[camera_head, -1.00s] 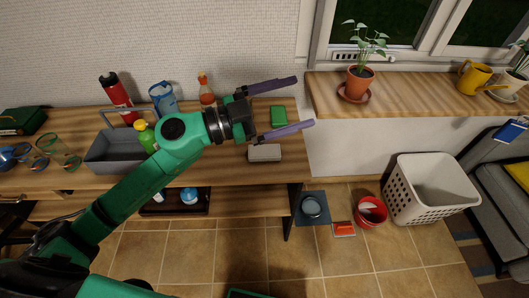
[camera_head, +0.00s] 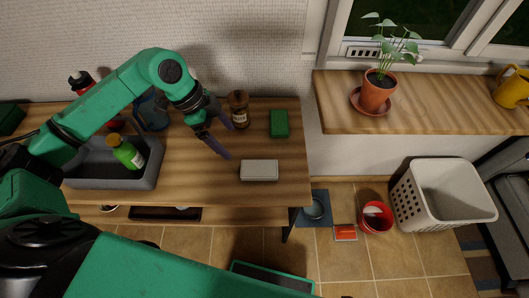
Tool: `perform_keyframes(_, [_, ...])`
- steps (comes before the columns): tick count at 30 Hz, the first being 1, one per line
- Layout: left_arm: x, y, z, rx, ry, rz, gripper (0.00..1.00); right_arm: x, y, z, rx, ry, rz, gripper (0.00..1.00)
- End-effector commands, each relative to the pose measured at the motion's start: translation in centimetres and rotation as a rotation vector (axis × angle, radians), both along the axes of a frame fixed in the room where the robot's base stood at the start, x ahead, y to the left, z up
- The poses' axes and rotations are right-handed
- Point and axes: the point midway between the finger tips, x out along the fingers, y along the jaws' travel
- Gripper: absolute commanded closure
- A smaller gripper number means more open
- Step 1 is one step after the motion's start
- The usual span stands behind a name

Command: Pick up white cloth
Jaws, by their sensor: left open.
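The white cloth (camera_head: 259,170) looks like a small folded pale block lying flat near the front right edge of the wooden table. My left gripper (camera_head: 225,137) is above the table, to the left of and behind the cloth, pointing down and to the right. Its two purple fingers are apart with nothing between them, and it is not touching the cloth. My right gripper is not in view.
A green block (camera_head: 279,123) and a brown bottle (camera_head: 239,109) stand behind the cloth. A grey caddy (camera_head: 82,172) with a green spray bottle (camera_head: 127,152) is at left. A potted plant (camera_head: 378,92) stands on the wooden sill. A white basket (camera_head: 443,193) and red bucket (camera_head: 375,217) are on the floor.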

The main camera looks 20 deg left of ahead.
Motion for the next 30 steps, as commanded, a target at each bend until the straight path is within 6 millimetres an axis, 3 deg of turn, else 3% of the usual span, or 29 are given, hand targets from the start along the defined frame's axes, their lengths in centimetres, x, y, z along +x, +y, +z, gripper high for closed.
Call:
perform_keyframes(2, [0.0,-0.6,-1.1,-0.003,0.005,-0.002,0.00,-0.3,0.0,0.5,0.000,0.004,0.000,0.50])
perform_keyframes(7, [0.4,-2.4,-5.2,-0.006,0.005,-0.003,0.00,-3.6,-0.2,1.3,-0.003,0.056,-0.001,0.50])
perform_keyframes(10, [0.6,-3.1,-7.1,-0.005,0.003,-0.003,0.00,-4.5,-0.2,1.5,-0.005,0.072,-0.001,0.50])
perform_keyframes(21, [1.1,-5.0,-12.6,-0.004,0.001,-0.003,0.00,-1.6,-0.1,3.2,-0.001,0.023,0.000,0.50])
perform_keyframes(28, [1.2,-5.1,-13.1,-0.003,0.000,-0.003,0.00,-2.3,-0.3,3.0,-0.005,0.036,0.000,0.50])
perform_keyframes(30, [1.2,-5.1,-13.1,-0.003,0.000,-0.003,0.27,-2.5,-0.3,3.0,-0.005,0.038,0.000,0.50])
